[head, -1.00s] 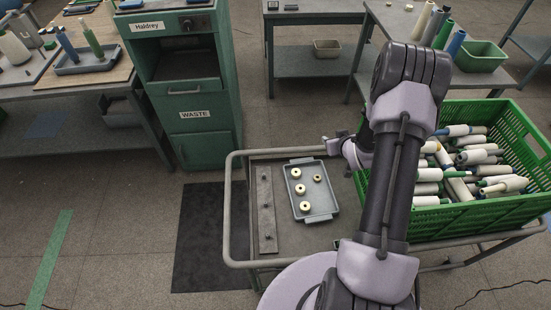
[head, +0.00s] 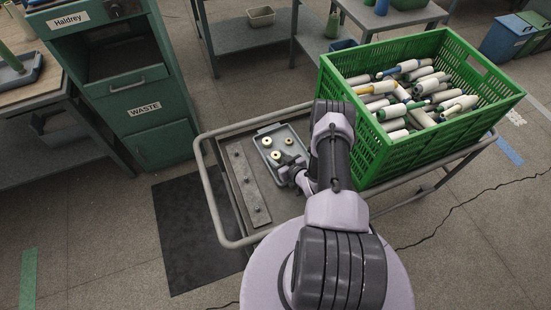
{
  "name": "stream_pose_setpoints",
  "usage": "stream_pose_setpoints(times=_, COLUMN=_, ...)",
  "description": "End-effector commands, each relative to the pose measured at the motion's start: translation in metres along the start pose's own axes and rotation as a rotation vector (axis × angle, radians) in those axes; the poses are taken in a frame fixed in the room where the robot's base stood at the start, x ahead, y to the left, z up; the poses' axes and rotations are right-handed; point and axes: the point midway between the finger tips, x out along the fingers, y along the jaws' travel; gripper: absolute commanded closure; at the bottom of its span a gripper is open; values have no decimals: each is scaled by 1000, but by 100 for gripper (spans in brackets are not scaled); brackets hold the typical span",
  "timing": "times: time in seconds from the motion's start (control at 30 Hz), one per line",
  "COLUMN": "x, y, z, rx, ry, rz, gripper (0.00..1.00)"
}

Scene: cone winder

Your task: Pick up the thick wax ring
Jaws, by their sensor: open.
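Pale wax rings lie in a small grey tray (head: 278,132) on the cart. One ring (head: 267,142) is at the tray's upper left, a smaller-looking one (head: 288,141) at its right, and another (head: 275,155) lower down. I cannot tell from this view which ring is the thick one. My gripper (head: 285,173) is open, low over the near end of the tray. It and my wrist hide that end, and a ring there is mostly covered. The fingertips are too small to see clearly.
A grey bar with pegs (head: 246,185) lies left of the tray. A tall green crate (head: 400,163) of cones stands right of my arm. The cart's rail (head: 211,185) runs around the edge. A green waste cabinet (head: 125,85) stands beyond, left.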

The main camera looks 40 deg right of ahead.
Motion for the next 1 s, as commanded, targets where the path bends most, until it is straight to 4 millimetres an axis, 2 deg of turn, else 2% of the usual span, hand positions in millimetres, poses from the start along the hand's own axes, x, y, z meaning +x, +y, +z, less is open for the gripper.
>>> stream_pose_setpoints(times=0.1, x=-1, y=0, z=-1, rx=0, ry=0, rz=0, gripper=52)
stream_pose_setpoints(times=0.13, x=-1, y=0, z=-1, rx=0, ry=0, rz=0, gripper=56)
stream_pose_setpoints(times=0.37, x=-1, y=0, z=-1, rx=0, ry=-1, rz=0, gripper=100)
stream_pose_setpoints(times=0.57, x=-1, y=0, z=-2, rx=0, ry=-1, rz=0, gripper=100)
stream_pose_setpoints(times=0.63, x=-5, y=0, z=-9, rx=-1, ry=0, rz=0, gripper=100)
stream_pose_setpoints(times=0.8, x=-25, y=1, z=-53, rx=-1, ry=0, rz=1, gripper=100)
stream_pose_setpoints(times=1.0, x=-42, y=-2, z=-90, rx=-5, ry=0, rz=-8, gripper=100)
